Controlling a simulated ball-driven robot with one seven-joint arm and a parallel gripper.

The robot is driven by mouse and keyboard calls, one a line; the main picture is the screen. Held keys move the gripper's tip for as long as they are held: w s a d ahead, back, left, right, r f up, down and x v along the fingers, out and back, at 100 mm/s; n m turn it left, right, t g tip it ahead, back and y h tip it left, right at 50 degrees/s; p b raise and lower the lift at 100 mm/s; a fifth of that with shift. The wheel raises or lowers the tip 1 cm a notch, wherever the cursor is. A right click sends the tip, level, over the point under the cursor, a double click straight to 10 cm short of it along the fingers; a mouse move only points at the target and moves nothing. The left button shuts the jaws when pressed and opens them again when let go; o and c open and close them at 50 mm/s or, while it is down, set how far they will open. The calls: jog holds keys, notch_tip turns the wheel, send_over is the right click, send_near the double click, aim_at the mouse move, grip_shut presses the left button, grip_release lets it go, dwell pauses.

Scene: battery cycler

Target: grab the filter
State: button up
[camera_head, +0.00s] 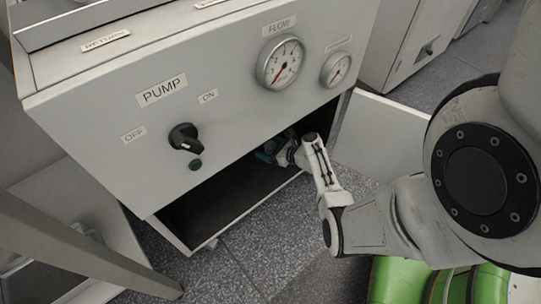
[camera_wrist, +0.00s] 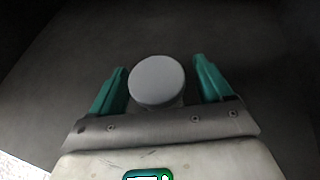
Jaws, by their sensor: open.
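A pale grey round-topped piece, which looks like the filter (camera_wrist: 158,80), shows in the wrist view between the two green fingers of my gripper (camera_wrist: 160,88). The fingers are open, one on each side, with a visible gap to it on both sides. The lower part of the filter is hidden behind the gripper's palm edge. In the head view my gripper (camera_head: 272,150) reaches into the dark open compartment (camera_head: 215,205) under the pump panel. The filter cannot be made out in the head view.
The pump cabinet (camera_head: 110,115) has a black knob (camera_head: 184,138) and two gauges above the opening. The compartment floor around the gripper looks bare. Green-covered parts (camera_head: 395,280) show at the lower right.

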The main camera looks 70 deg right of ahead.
jog(key=shift+w+d+f, duration=0.1)
jog(key=shift+w+f, duration=0.05)
jog(key=shift+w, duration=0.15)
jog(key=c, duration=1)
